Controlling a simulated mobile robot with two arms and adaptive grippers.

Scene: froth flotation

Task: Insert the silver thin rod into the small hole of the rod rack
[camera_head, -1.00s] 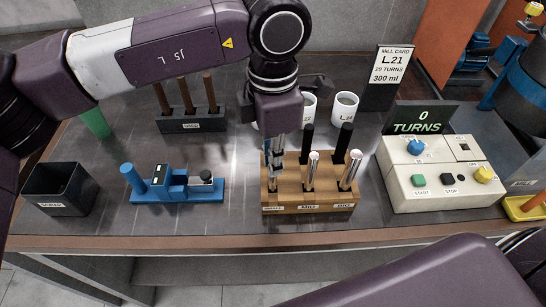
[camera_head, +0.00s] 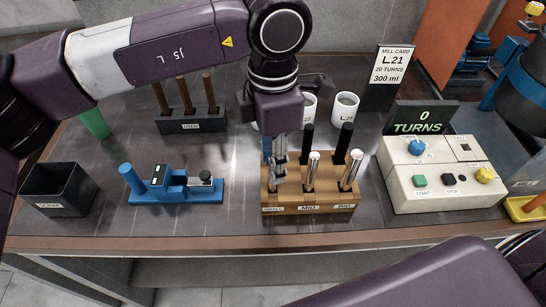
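The wooden rod rack (camera_head: 325,197) stands at the table's front middle, with columns labelled small, mid and big. My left gripper (camera_head: 276,177) points down over the rack's left, small column, its fingertips low at the rack. The fingers are close together; whether they grip anything is unclear. The silver thin rod cannot be told apart from the grey fingers, which cover the small hole. My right gripper is not in view.
A blue fixture (camera_head: 175,187) and black bin (camera_head: 60,190) stand left of the rack. A dark rack with brown rods (camera_head: 191,124) and white cups (camera_head: 345,106) are behind. The control box (camera_head: 440,180) is close on the right.

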